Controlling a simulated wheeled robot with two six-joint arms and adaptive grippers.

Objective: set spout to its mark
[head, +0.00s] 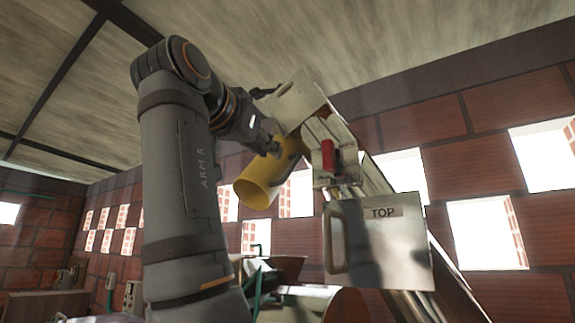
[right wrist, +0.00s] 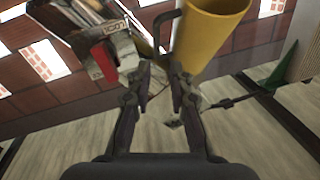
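The yellow spout (head: 258,185) is a short open tube below the elevator head, its mouth tilted down and left. It also shows at the top of the right wrist view (right wrist: 208,35), with a dark bent handle (right wrist: 160,28) at its left side. My right gripper (head: 274,146) is up beside the spout, overlapping its upper end in the head view. In the right wrist view its two fingers (right wrist: 162,75) stand apart, with the handle beyond the gap between the tips. I see no contact. The mark cannot be made out. My left gripper is out of view.
A red lever (head: 327,154) sits on a pale bracket just right of the spout. A metal panel labelled TOP (head: 398,250) with a handle hangs below it on the sloping elevator leg. A brick wall (head: 480,170) with bright openings stands behind.

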